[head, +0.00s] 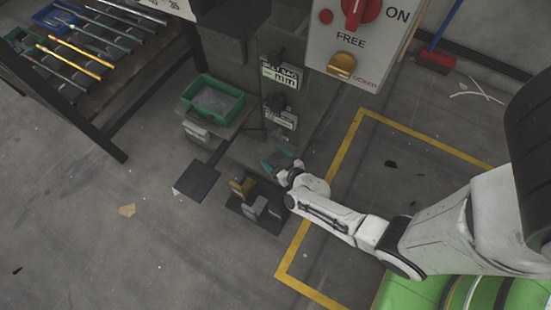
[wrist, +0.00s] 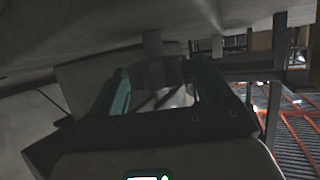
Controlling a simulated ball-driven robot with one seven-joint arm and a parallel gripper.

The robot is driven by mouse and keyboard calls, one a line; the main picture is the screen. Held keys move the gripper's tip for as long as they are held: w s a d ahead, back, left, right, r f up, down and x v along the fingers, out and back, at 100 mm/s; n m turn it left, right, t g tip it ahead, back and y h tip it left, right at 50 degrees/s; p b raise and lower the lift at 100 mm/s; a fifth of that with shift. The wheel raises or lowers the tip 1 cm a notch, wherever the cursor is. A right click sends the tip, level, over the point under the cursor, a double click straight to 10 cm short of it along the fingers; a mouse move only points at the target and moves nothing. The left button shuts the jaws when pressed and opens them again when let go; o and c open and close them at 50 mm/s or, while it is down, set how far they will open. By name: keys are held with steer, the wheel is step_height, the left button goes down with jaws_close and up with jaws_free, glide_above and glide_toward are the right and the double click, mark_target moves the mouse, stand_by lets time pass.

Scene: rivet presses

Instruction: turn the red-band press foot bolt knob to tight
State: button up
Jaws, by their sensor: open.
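The press (head: 238,72) stands at the centre of the head view, with its base low on the floor. My gripper (head: 280,161) is down beside the right part of that base. In the wrist view its two teal fingers (wrist: 162,78) are spread apart. A dark rounded piece (wrist: 165,70), perhaps the foot bolt knob, shows between the fingers, below a grey post (wrist: 152,42). I cannot tell whether the fingers touch it. No red band shows on the press, and the knob's setting cannot be read. In the head view my gripper and wrist hide that spot.
A green tray (head: 212,98) sits on the press's left side. A dark pedal plate (head: 196,181) and a dark foot pedal unit (head: 258,208) lie on the floor in front. A control box (head: 357,40) hangs above. Yellow floor lines (head: 345,140) run at right.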

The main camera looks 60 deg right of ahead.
steer(key=shift+c, duration=0.4)
steer(key=c, duration=0.9)
steer(key=m+h+p, duration=0.1)
steer(key=p, duration=0.1)
steer(key=shift+w+r+g+p, duration=0.1)
steer(key=shift+r+g+p, duration=0.1)
steer(key=shift+g+p, duration=0.15)
steer(key=m+g+h+p, duration=0.1)
steer(key=m+h+p, duration=0.1)
steer(key=shift+f+m+h, duration=0.1)
steer(key=shift+m+h, duration=0.2)
steer(key=shift+m, duration=0.1)
steer(key=shift+f+m+g+h, duration=0.15)
steer(key=shift+m+g+h, duration=0.35)
steer(key=shift+g+h, duration=0.15)
steer(key=o, duration=1)
